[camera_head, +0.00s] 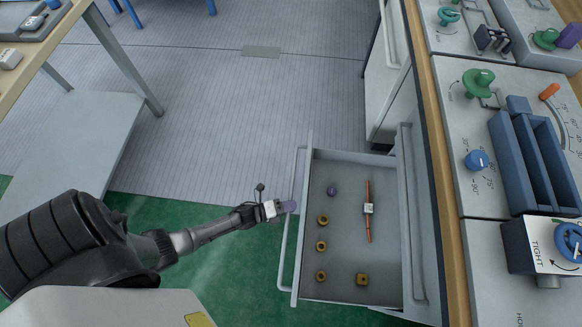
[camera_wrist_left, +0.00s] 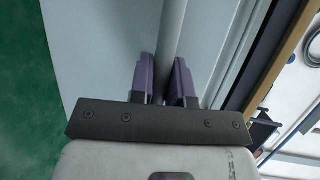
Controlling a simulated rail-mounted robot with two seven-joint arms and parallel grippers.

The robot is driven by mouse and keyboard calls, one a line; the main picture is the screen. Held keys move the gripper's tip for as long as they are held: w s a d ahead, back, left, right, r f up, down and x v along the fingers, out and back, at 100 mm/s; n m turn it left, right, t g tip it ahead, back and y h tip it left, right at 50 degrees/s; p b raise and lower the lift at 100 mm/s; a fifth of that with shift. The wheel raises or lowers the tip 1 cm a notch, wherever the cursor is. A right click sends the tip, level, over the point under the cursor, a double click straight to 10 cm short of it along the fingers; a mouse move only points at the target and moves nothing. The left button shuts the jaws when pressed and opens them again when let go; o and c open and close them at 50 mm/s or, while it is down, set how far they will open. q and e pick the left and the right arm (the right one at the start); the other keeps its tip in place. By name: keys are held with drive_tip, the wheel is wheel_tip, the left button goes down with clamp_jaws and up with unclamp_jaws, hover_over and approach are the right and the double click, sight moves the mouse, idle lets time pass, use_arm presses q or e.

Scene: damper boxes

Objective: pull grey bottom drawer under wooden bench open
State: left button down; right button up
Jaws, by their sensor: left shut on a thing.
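The grey bottom drawer (camera_head: 345,190) stands pulled out from under the wooden bench (camera_head: 447,200), with its inside open to view. A long bar handle (camera_head: 285,262) runs along its front. My left gripper (camera_head: 288,206) comes in from the left and is shut on that handle near its middle. In the left wrist view, the two purple fingers (camera_wrist_left: 163,82) sit on either side of the grey handle bar (camera_wrist_left: 171,45). My right gripper is in neither view.
Inside the drawer lie several brass parts (camera_head: 321,246), a small purple piece (camera_head: 332,191) and an orange rod tool (camera_head: 368,225). Grey panels with knobs (camera_head: 478,160) cover the bench top. A table (camera_head: 92,120) stands at the left.

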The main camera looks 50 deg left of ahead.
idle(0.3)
use_arm(q)
drive_tip(key=c, duration=1.1)
unclamp_jaws()
drive_tip(key=shift+a, duration=0.1)
drive_tip(key=p+v, duration=0.3)
drive_tip(key=v, duration=1)
drive_tip(key=shift+s+a+p, duration=0.2)
drive_tip(key=shift+s+p, duration=0.15)
drive_tip(key=shift+r, duration=0.15)
